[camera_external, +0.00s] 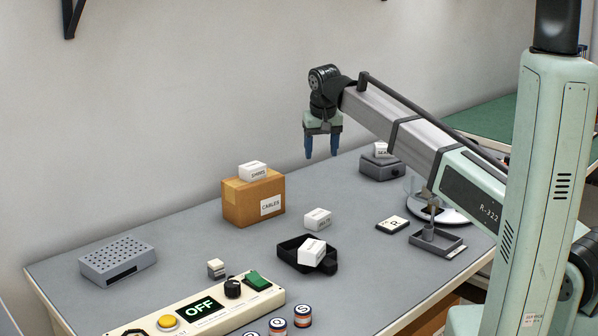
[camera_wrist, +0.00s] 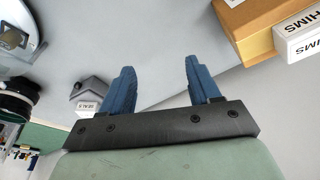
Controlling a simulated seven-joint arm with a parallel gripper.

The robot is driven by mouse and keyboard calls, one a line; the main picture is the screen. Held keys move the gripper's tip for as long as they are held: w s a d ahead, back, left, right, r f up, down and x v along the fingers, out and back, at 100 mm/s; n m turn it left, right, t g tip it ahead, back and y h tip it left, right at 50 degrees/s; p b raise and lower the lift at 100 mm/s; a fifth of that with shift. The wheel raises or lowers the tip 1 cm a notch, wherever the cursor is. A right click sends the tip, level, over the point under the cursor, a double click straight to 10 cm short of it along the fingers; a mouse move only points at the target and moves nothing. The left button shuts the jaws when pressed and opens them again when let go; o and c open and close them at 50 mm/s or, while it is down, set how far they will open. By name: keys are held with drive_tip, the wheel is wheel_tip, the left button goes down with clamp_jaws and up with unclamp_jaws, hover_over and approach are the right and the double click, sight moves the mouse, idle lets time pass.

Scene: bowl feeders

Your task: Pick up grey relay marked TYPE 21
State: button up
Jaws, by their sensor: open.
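My gripper (camera_external: 322,154) hangs above the back of the grey table, fingers pointing down, open and empty. Its two blue fingers stand apart in the wrist view (camera_wrist: 160,75), with bare table between them. I can read no TYPE 21 mark in either view. A small grey and pale block (camera_external: 216,268) stands near the front left, behind the control panel; its marking is too small to read, so I cannot tell if it is the relay. My gripper is far above and behind it.
A cardboard CABLES box (camera_external: 250,203) carries a white box (camera_external: 253,171). A black tray (camera_external: 294,252) holds a tilted white box (camera_external: 311,252); another white box (camera_external: 318,219) stands behind. A perforated grey box (camera_external: 118,263), control panel (camera_external: 205,308) and grey unit (camera_external: 381,169) stand around.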

drive_tip(key=s+a+n+g, duration=0.2)
drive_tip(key=s+a+n, duration=0.1)
drive_tip(key=s+a, duration=1.25)
drive_tip(key=n, duration=0.2)
hover_over(216, 263)
drive_tip(key=d, duration=0.1)
drive_tip(key=shift+g, duration=0.4)
wheel_tip(216, 263, down, 9)
drive_tip(key=shift+f, duration=0.1)
drive_tip(key=shift+w+a+f, duration=0.1)
drive_tip(key=shift+a+f, duration=0.2)
drive_tip(key=shift+f, duration=0.5)
drive_tip(key=shift+a+f, duration=0.15)
drive_tip(key=shift+f, duration=0.8)
drive_tip(key=shift+a+f, duration=0.1)
drive_tip(key=shift+f, duration=0.85)
drive_tip(key=c, duration=1.1)
